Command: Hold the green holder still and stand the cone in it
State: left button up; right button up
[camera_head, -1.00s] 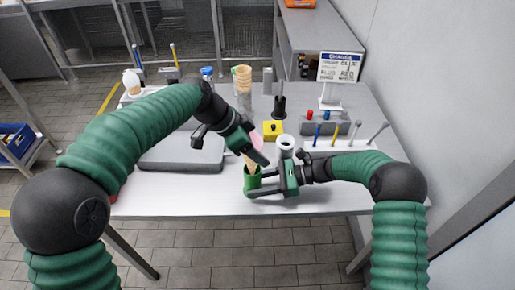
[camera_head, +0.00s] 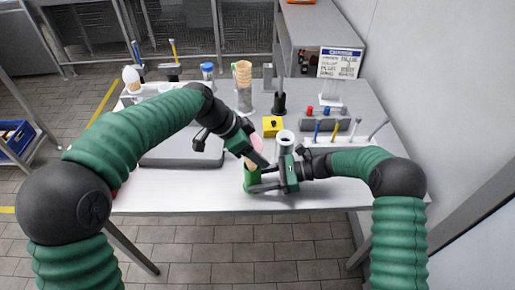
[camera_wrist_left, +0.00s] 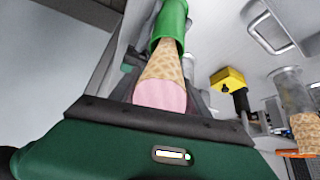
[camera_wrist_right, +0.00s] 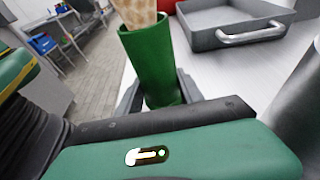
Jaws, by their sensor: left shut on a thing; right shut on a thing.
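The green holder (camera_head: 251,181) stands upright near the front edge of the table. My right gripper (camera_head: 262,184) is shut on the holder from the right; the right wrist view shows the holder (camera_wrist_right: 154,62) between its fingers. My left gripper (camera_head: 256,157) is shut on the cone, a waffle cone with a pink top (camera_wrist_left: 160,96). The cone (camera_wrist_left: 164,65) is tilted, with its narrow end at the holder's mouth (camera_wrist_left: 168,25) and seemingly inside the rim. In the right wrist view the cone (camera_wrist_right: 135,12) also meets the mouth. The cone's tip is hidden.
A grey metal tube (camera_head: 284,145) stands close behind my right gripper. A yellow block (camera_head: 272,126), a stack of cones (camera_head: 243,72) and a rack of coloured tools (camera_head: 335,138) are farther back. A grey tray (camera_head: 180,158) lies left. The front strip of table is clear.

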pick_arm(q)
jog(key=shift+f, duration=1.4)
jog(key=o, duration=1)
jog(key=shift+f, duration=0.1)
jog(key=v, duration=1.2)
jog(key=shift+w, duration=0.15)
pick_arm(e)
jog(key=o, duration=1.7)
